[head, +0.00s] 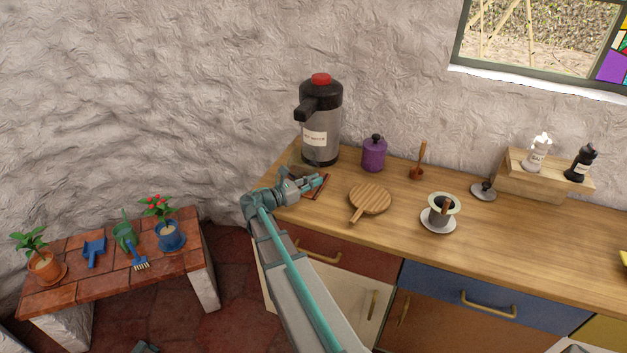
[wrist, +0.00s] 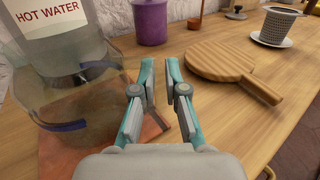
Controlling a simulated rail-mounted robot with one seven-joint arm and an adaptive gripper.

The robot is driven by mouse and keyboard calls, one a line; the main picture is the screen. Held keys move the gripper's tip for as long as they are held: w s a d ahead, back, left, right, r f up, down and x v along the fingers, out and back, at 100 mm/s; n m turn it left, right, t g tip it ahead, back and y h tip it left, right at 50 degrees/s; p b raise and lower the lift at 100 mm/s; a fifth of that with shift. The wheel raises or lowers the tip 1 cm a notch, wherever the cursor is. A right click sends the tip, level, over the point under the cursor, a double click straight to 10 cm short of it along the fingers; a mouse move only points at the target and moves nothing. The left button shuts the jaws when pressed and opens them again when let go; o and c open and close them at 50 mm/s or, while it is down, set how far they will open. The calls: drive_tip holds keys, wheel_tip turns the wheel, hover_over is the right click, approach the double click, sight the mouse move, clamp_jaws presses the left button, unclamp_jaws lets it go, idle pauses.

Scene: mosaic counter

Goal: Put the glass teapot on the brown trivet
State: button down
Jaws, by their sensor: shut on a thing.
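The glass teapot (wrist: 75,105) is clear and hard to make out; it fills the left of the wrist view, in front of the hot-water dispenser. My gripper (wrist: 160,68) is beside it, its fingers closed with a narrow gap. The part held between them is barely visible. A reddish-brown square slab (wrist: 58,155) shows through and below the teapot; I cannot tell whether they touch. In the head view my gripper (head: 319,180) is over this slab (head: 318,192). A round brown wooden trivet with a handle (head: 370,199) lies bare to the right, also in the wrist view (wrist: 220,62).
The tall hot-water dispenser (head: 320,125) stands behind my gripper. The counter front between slab and trivet is clear.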

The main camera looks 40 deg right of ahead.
drive_tip(key=c, duration=1.2)
unclamp_jaws()
drive_tip(key=shift+f, duration=0.2)
drive_tip(key=shift+a+f+b, duration=0.1)
drive_tip(key=shift+a+b, duration=0.15)
drive_tip(key=shift+b, duration=0.2)
drive_tip(key=a+b, duration=0.1)
drive_tip(key=a, duration=0.5)
drive_tip(key=w+a+b, duration=0.1)
drive_tip(key=a, duration=0.2)
drive_tip(key=shift+a+b, duration=0.2)
drive_tip(key=shift+b, duration=0.15)
drive_tip(key=shift+o, duration=0.4)
drive_tip(key=shift+a, duration=0.45)
